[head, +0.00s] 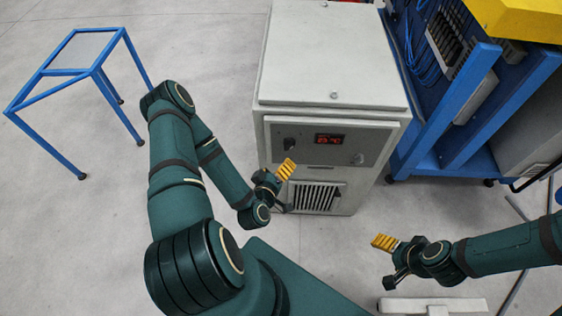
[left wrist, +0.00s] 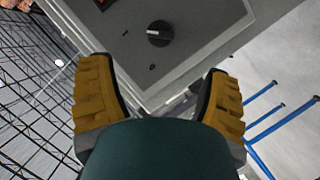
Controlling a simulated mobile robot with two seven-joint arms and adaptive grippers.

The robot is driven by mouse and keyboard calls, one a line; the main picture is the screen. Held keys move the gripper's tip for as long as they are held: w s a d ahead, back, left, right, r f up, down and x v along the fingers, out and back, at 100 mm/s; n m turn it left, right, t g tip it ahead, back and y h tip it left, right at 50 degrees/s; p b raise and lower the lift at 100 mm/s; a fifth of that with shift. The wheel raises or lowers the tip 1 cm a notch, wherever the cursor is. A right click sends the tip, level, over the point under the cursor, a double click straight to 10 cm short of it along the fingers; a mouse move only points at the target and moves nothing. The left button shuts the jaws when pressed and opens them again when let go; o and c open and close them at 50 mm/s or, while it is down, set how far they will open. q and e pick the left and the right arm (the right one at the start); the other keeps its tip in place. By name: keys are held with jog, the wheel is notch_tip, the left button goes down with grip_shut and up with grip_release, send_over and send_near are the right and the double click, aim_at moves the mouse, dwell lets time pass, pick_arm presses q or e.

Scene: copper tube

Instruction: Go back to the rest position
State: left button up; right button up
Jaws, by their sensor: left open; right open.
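My left gripper (head: 284,186) is in front of the grey cabinet (head: 330,55), near its control panel, with yellow finger pads. In the left wrist view its two yellow fingers (left wrist: 160,95) stand wide apart with nothing between them. A black knob (left wrist: 159,34) on the cabinet's panel shows beyond the fingers, apart from them. My right gripper (head: 388,262) is at the lower right, over the floor, open and apparently empty. No copper tube can be made out.
The cabinet has a red display (head: 329,139) and a vent grille (head: 316,197). A blue frame table (head: 85,50) stands at the left. A blue rack (head: 465,120) with cables and a yellow top (head: 522,18) stands at the right. Open floor lies at the left.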

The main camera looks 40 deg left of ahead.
pick_arm(q)
jog(key=shift+d, duration=0.1)
dwell(0.5)
jog(key=s+d+m+g+h, duration=0.1)
jog(key=d+m+g+h, duration=0.1)
jog(key=d, duration=0.4)
jog(key=s+d+r+m+g+h, duration=0.1)
jog(key=s+d+m+g+h, duration=0.1)
jog(key=d+m+g, duration=0.3)
jog(key=s+d+m+g+h, duration=0.2)
jog(key=d+m+g+h, duration=0.1)
jog(key=d+g, duration=0.2)
jog(key=d, duration=0.2)
jog(key=shift+s+d+r+h, duration=0.25)
jog(key=shift+d+h, duration=0.05)
jog(key=shift+d, duration=0.1)
jog(key=shift+s+m, duration=0.15)
jog(key=shift+m, duration=0.15)
jog(key=shift+c, duration=0.4)
